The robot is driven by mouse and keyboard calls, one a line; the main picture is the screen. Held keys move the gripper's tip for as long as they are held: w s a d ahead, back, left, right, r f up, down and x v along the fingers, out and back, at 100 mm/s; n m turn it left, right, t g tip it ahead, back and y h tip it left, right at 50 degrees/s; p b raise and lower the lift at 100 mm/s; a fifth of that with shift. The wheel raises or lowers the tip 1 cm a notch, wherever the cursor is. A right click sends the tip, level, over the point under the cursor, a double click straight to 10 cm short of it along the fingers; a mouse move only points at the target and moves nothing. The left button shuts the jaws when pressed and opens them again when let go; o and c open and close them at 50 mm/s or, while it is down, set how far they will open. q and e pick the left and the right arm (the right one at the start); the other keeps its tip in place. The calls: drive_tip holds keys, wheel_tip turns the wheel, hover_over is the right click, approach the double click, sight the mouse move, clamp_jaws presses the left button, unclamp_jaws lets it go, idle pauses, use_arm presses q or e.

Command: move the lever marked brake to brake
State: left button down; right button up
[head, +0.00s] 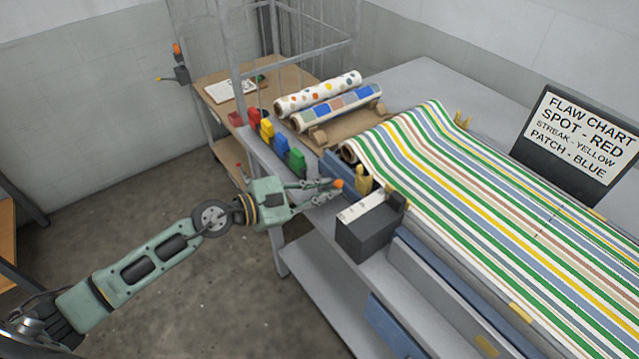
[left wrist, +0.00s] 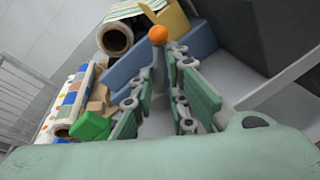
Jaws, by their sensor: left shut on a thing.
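The lever shows as an orange ball knob (head: 338,184) at the near left end of the striped-fabric press. My left gripper (head: 328,190) reaches in from the left and is shut on the lever just below the knob. In the left wrist view its green finger pads (left wrist: 163,75) lie on both sides of the shaft. A dark box with a white label plate (head: 362,207) sits right beside it; its writing is too small to read. My right gripper is not in view.
Red, yellow, blue and green blocks (head: 281,147) line the table edge behind my gripper. Patterned rolls (head: 318,93) lie beyond them. A yellow bracket (head: 362,180) and blue panel (head: 338,166) stand close. The flaw chart (head: 580,135) is far right. Open floor lies left.

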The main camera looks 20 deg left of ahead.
use_arm(q)
drive_tip(key=shift+w+a+r+m+t+p, duration=0.15)
drive_tip(key=shift+r+m+t+p, duration=0.25)
drive_tip(key=shift+m, duration=0.4)
drive_tip(key=shift+f, duration=0.15)
drive_tip(key=c, duration=1.9)
unclamp_jaws()
drive_tip(key=shift+o, duration=0.4)
drive_tip(key=shift+f, duration=0.1)
drive_tip(key=shift+s+f, duration=0.15)
drive_tip(key=shift+s, duration=0.05)
drive_tip(key=v, duration=1.2)
drive_tip(key=shift+r, duration=0.3)
